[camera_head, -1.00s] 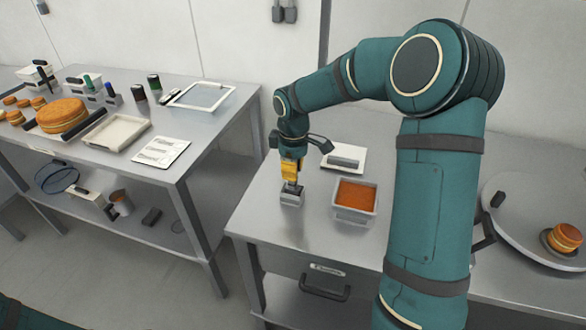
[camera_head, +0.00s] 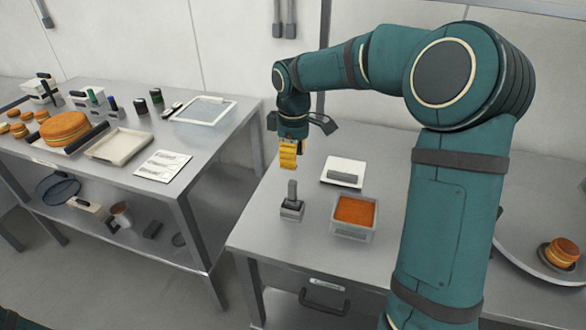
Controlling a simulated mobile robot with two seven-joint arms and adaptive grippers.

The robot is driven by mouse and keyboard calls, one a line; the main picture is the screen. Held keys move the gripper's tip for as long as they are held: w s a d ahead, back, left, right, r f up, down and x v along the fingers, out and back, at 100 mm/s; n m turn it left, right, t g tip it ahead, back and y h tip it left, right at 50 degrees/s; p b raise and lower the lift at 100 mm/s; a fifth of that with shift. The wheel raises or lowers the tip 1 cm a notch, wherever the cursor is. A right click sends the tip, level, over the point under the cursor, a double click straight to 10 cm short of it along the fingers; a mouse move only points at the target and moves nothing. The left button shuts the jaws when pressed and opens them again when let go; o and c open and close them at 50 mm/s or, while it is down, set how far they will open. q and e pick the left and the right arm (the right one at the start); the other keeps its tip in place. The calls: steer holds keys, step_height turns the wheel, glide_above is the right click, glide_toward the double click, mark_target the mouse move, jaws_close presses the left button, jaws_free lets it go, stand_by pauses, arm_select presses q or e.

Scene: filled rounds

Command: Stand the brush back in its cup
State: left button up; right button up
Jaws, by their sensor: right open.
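The brush (camera_head: 292,189) shows as a short dark grey handle standing upright in a small square grey cup (camera_head: 291,212) on the right-hand steel table. Its lower end is hidden inside the cup. My right gripper (camera_head: 288,164), with yellow parts at its lower end, points down above the brush. It is open and empty, with a visible gap between it and the top of the handle. My left gripper is out of view.
A grey container of orange filling (camera_head: 355,211) stands right of the cup. Behind it is a white plate-like block (camera_head: 343,171). A round tray (camera_head: 518,232) with a filled round (camera_head: 560,253) is at far right. The left table (camera_head: 140,179) holds trays and cakes.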

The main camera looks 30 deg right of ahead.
step_height(320, 180, up, 2)
steer(key=shift+r, duration=0.25)
steer(key=shift+s, duration=0.1)
stand_by(0.4)
